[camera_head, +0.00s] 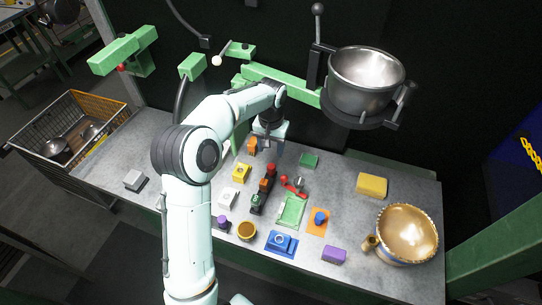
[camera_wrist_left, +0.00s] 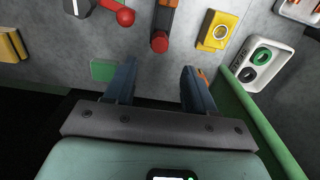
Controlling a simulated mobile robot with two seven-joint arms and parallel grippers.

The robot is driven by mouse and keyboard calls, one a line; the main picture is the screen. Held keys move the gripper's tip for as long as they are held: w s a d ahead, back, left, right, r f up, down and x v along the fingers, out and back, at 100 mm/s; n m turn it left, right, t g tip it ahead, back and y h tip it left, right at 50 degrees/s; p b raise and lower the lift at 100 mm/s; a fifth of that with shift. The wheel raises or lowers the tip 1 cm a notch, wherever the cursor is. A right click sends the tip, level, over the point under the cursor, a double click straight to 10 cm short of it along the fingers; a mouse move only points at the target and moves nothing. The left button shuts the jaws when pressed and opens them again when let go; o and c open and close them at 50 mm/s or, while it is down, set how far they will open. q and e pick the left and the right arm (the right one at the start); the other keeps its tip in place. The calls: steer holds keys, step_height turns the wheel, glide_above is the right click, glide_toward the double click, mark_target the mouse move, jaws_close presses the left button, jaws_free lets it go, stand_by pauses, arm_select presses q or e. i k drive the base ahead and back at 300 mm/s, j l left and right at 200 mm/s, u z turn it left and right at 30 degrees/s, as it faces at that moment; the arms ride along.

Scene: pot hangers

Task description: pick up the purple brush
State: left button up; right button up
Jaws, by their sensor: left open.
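A small purple block (camera_head: 334,254) lies near the front edge of the grey counter, right of the middle. A second purple piece (camera_head: 223,222) stands at the front, just right of my left forearm. I cannot tell for sure which is the brush; no bristles are clear. My left gripper (camera_head: 271,145) is over the back of the counter, well away from both. In the left wrist view the two dark fingers (camera_wrist_left: 158,85) are apart with nothing gripped between them. Nothing purple shows in that view. My right gripper is not seen.
A metal pot (camera_head: 365,80) sits on a raised holder at the back. A gold bowl (camera_head: 405,230) and a yellow block (camera_head: 372,185) are at the right. A blue piece (camera_head: 282,243) and a brown bowl (camera_head: 247,231) lie between the purple pieces. A green rail (camera_wrist_left: 255,115) runs beside my gripper.

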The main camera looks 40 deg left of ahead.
mark_target(333, 254)
steer(key=k, duration=1)
